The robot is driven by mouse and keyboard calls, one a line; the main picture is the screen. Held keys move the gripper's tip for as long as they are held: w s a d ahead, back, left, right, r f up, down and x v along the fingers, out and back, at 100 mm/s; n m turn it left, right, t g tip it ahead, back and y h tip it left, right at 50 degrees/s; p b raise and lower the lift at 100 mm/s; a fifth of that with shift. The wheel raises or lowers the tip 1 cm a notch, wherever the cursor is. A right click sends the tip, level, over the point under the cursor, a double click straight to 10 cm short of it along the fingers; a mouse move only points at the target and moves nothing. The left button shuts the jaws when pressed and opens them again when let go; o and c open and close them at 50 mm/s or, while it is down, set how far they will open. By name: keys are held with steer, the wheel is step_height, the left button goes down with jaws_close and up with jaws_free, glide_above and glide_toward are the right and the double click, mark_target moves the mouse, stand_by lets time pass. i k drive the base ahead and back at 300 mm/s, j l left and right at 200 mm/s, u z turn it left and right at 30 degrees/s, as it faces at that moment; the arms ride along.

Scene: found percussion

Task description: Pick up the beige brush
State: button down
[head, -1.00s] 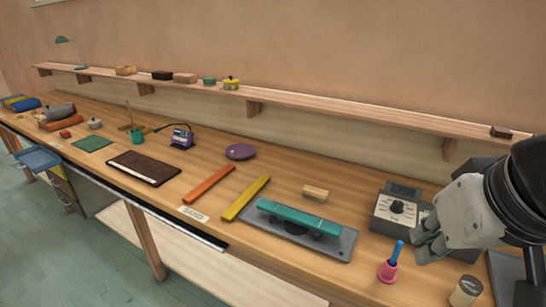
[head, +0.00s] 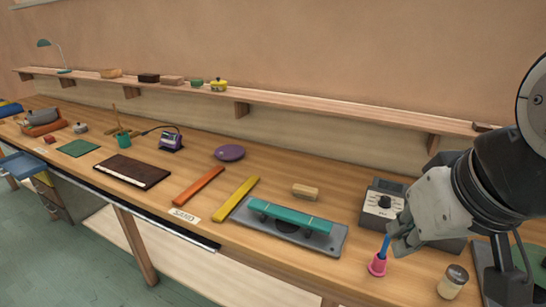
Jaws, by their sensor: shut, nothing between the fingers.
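The beige brush (head: 305,191) is a small oblong block lying on the wooden bench, behind the teal bar and left of the grey box with a dial. Its bristles are too small to make out. My gripper (head: 399,244) is at the right of the head view, pointing left and down. It is shut and empty, to the right of the brush and apart from it. In the picture it overlaps the front of the grey box and lies close to the blue handle in the pink cup.
The teal bar (head: 290,217) on its grey tray (head: 335,243) lies in front of the brush. The grey dial box (head: 382,203), pink cup (head: 377,266) and a lidded jar (head: 452,282) stand near my gripper. Bench left of the brush is clear up to the yellow bar (head: 236,198).

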mark_target(299, 190)
steer(key=i+j+z, duration=0.35)
steer(key=j, duration=0.3)
steer(key=i+j+z, duration=0.15)
steer(key=j, duration=0.2)
steer(key=i+j+z, duration=0.15)
steer(key=j, duration=0.25)
steer(key=i+j+z, duration=0.2)
steer(key=j, duration=0.15)
steer(key=i+j+z, duration=0.15)
steer(key=j, duration=0.3)
steer(key=k+l, duration=0.05)
